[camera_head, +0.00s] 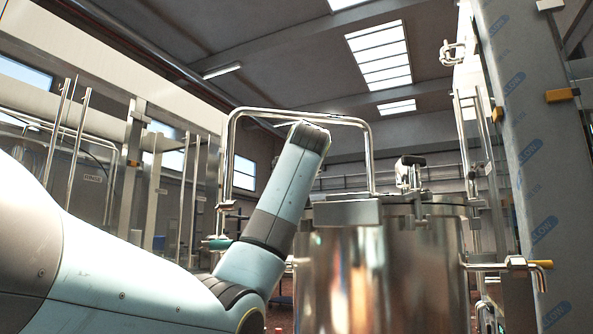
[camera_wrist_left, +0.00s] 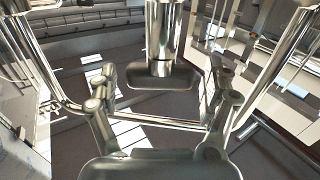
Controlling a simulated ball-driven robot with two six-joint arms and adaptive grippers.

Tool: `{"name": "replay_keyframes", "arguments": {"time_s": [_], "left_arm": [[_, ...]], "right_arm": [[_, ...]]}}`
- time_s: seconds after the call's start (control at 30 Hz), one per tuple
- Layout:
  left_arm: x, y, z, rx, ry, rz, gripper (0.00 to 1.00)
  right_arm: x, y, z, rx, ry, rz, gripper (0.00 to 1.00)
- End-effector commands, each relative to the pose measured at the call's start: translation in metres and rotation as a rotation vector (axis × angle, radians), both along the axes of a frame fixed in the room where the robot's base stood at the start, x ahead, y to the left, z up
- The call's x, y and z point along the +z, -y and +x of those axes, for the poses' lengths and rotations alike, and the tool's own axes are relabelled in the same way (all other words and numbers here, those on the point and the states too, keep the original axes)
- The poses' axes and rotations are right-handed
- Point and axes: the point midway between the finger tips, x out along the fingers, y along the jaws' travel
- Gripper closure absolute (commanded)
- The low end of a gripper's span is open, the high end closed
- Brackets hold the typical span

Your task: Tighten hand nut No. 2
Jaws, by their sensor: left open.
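A large polished steel vessel (camera_head: 385,270) stands right of centre in the head view. A clamp-like fitting with a dark top (camera_head: 410,165) sits on its lid; I cannot tell whether it is a hand nut, or which number. My left arm reaches up in front of the vessel's left side, and its gripper is hidden there. In the left wrist view my left gripper (camera_wrist_left: 166,80) is open, its fingers spread apart. Between them shows a chrome post with a wide dark bar end (camera_wrist_left: 162,76), possibly a hand nut. A clear gap shows on both sides of it. No number is readable.
A bent chrome tube frame (camera_head: 300,113) rises above the vessel's lid, close to my left arm. Steel racks (camera_head: 130,160) stand at left.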

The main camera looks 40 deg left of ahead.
Motion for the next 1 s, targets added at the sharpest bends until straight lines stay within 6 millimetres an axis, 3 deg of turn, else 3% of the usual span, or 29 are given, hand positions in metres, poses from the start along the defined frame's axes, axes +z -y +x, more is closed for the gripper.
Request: {"name": "replay_keyframes", "arguments": {"time_s": [0.07,0.5,1.0], "left_arm": [[0.0,0.0,0.0,0.0,0.0,0.0,0.17],[0.0,0.0,0.0,0.0,0.0,0.0,0.74],[-0.001,-0.001,-0.001,-0.141,0.0,0.003,0.74]], "right_arm": [[0.0,0.001,0.0,0.0,-0.001,-0.001,0.17],[0.0,0.01,-0.004,0.003,-0.007,-0.012,0.17],[-0.007,0.01,-0.005,0.003,-0.008,-0.012,0.17]]}}
